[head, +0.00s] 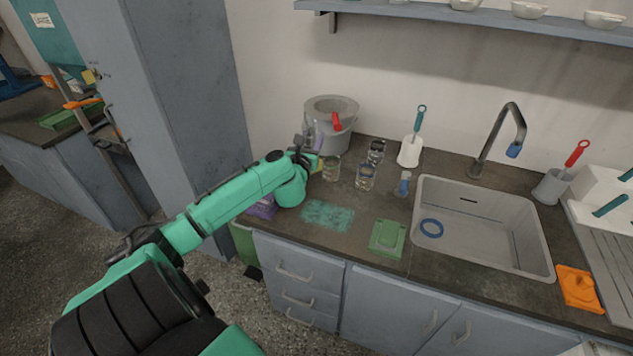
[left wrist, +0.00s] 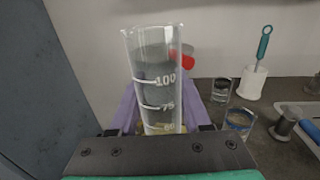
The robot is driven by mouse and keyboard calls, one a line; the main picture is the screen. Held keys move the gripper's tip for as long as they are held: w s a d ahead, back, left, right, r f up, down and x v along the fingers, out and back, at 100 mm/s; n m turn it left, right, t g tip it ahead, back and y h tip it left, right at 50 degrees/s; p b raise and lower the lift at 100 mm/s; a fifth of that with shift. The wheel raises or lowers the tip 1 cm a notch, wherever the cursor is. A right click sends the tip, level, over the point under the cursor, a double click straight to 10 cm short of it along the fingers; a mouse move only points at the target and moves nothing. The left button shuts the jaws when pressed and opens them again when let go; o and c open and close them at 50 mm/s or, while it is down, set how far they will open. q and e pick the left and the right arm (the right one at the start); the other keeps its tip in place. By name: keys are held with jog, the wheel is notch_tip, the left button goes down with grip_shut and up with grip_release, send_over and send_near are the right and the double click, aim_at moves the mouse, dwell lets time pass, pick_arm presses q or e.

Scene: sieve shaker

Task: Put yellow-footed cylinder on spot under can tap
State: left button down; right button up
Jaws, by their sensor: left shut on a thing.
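A clear measuring cylinder (left wrist: 153,75) with white marks stands upright between the purple fingers of my left gripper (left wrist: 160,108) in the left wrist view. My left gripper (head: 314,152) is shut on it; in the head view it is at the back left of the counter, in front of the can. A hint of yellow shows low on the cylinder, but its foot is mostly hidden by the gripper. The grey can (head: 345,108) has a red tap (head: 337,121). The tap (left wrist: 186,60) also shows just right of the cylinder in the left wrist view. The spot under it is hidden.
Several glass vessels stand close to the right of my gripper, among them a beaker (head: 331,170) and another (head: 365,178). A white brush holder (head: 410,152) and a sink (head: 482,225) lie further right. A teal patch (head: 328,215) and green pad (head: 387,238) lie in front.

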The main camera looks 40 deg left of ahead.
pick_arm(q)
notch_tip(320, 180, down, 6)
jog(key=shift+f+b, duration=0.25)
jog(key=shift+b, duration=0.5)
jog(key=f+b, duration=0.1)
jog(key=f, duration=0.2)
jog(key=f+b, duration=0.1)
jog(key=f, duration=0.2)
jog(key=shift+w+a+f, duration=0.15)
jog(key=shift+w+f, duration=0.05)
jog(key=shift+f, duration=0.4)
jog(key=shift+c, duration=1.8)
grip_release()
pick_arm(e)
notch_tip(320, 180, down, 4)
jog(key=shift+s+d+f, duration=0.1)
jog(key=shift+s+f, duration=0.05)
jog(key=shift+d, duration=0.1)
